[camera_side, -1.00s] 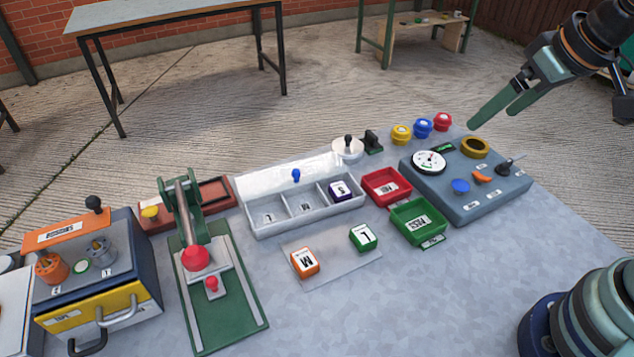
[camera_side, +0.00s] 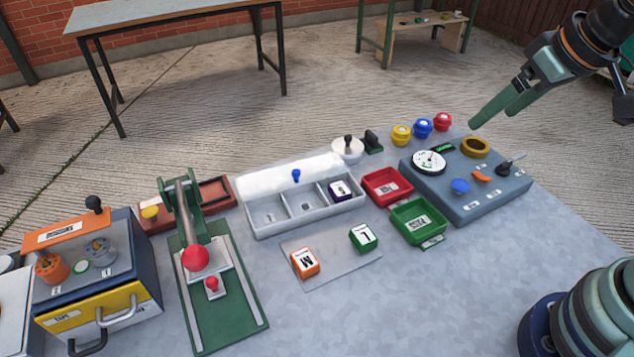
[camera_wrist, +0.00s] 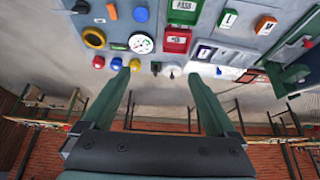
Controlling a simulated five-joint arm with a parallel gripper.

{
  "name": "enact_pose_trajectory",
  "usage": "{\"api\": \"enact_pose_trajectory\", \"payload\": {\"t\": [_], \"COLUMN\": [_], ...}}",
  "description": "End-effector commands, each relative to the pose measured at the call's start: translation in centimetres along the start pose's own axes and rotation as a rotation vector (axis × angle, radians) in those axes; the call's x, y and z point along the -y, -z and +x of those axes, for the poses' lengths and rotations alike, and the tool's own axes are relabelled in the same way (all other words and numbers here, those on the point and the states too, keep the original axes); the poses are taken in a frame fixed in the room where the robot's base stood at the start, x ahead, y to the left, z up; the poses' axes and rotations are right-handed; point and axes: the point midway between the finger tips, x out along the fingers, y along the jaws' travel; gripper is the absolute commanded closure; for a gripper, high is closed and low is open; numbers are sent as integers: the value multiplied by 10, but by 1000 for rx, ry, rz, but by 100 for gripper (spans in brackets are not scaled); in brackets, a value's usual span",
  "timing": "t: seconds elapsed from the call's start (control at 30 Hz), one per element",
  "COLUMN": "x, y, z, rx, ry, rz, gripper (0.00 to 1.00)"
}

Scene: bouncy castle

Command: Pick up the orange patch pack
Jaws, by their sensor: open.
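The orange patch pack (camera_side: 305,262) is a small block with a white top marked M. It lies on a pale mat (camera_side: 335,267) at the front middle of the table, left of a green pack (camera_side: 363,237) marked L. In the wrist view the orange pack (camera_wrist: 266,25) is at the upper right. My gripper (camera_side: 490,113) is open and empty, raised at the upper right above the grey gauge panel, well away from the orange pack. In the wrist view its two fingers (camera_wrist: 158,95) stand wide apart.
Behind the mat is a white three-slot tray (camera_side: 250,226) with a purple pack (camera_side: 340,190) in its right slot. Red (camera_side: 386,187) and green (camera_side: 420,222) bins stand right of the mat. A green lever press (camera_side: 222,290) stands to its left. The table right of the mat's front is clear.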

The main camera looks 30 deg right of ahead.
Motion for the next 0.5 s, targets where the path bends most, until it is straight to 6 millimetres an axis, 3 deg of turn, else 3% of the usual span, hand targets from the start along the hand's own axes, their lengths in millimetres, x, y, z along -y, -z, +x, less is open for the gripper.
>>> {"api": "enact_pose_trajectory", "payload": {"t": [0.27,0.37,0.5], "x": [9,26,63], "y": [6,16,33], "z": [2,7,20], "rx": [20,57,124], "ry": [14,40,94], "rz": [-59,-174,-407], "gripper": [7,7,7]}}
